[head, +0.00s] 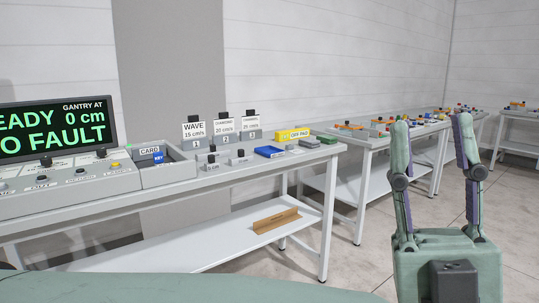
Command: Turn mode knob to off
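A grey control panel (95,191) runs along the left of the bench, under a black screen (58,126) with green text reading "READY 0 cm" and "NO FAULT", cut off at the left edge. Black knobs stand on it, one at the back (46,160) and one near the label "OUT" (40,180). No label reading "mode" is legible, so I cannot tell which is the mode knob or where it points. My gripper (431,122) is at the right, fingers upright and apart, empty, far from the panel and touching nothing.
An open grey tray (178,172) holds a blue key card. Numbered blocks (224,133), a blue tray (270,152) and a yellow pad box (292,135) stand further right on the bench. A brown angled piece (276,220) lies on the lower shelf. More benches stand behind.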

